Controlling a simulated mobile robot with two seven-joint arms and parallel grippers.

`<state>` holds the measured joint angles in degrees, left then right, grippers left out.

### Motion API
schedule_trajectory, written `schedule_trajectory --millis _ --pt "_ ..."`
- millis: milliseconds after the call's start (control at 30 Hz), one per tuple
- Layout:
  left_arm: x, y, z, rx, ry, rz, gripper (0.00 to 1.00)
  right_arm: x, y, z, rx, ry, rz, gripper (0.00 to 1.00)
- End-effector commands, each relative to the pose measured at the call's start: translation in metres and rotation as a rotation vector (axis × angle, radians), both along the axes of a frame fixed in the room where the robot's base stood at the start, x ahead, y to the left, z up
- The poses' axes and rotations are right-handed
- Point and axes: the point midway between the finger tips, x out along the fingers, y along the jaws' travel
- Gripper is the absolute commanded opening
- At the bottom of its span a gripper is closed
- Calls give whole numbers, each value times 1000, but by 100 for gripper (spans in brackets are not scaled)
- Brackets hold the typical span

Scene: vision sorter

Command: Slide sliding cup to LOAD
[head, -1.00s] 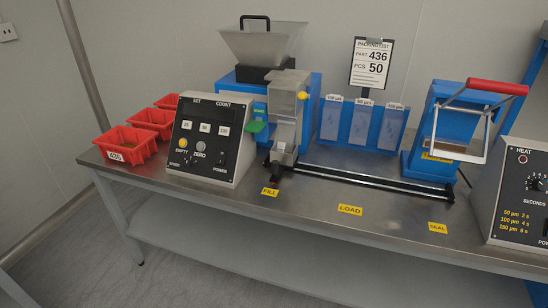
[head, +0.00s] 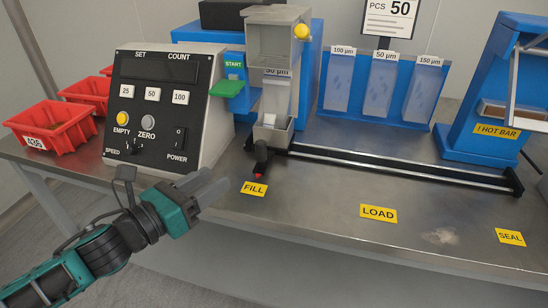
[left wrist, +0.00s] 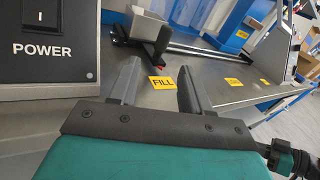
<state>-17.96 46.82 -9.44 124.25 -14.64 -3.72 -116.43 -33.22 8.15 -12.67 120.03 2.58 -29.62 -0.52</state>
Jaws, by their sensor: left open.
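The sliding cup (head: 272,135) is a small grey open-topped cup at the left end of a black and silver rail (head: 400,166), behind the yellow FILL label (head: 254,188). The cup also shows in the left wrist view (left wrist: 147,27), beyond the fingertips. The yellow LOAD label (head: 378,213) lies on the table in front of the rail's middle. My left gripper (head: 208,187) is open and empty, left of the FILL label and apart from the cup. My right gripper is out of view.
The control box (head: 160,105) stands close behind my left gripper. A grey chute (head: 278,45) rises above the cup. Red bins (head: 52,128) sit at the left, and a blue hot bar sealer (head: 490,110) at the right. The table front around LOAD is clear.

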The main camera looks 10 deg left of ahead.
Motion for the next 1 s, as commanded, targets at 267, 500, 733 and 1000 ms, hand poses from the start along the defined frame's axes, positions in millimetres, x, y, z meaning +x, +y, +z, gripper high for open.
schedule_trajectory --millis 267,500,733,1000 --pt "6 -5 5 148 -102 -34 48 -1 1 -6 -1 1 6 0" --pt "27 -16 6 146 -102 -33 48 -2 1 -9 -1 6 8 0" --pt "52 -30 5 143 -101 -32 48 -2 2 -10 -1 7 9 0" --pt "85 -48 4 142 -100 -31 48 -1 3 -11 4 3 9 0"
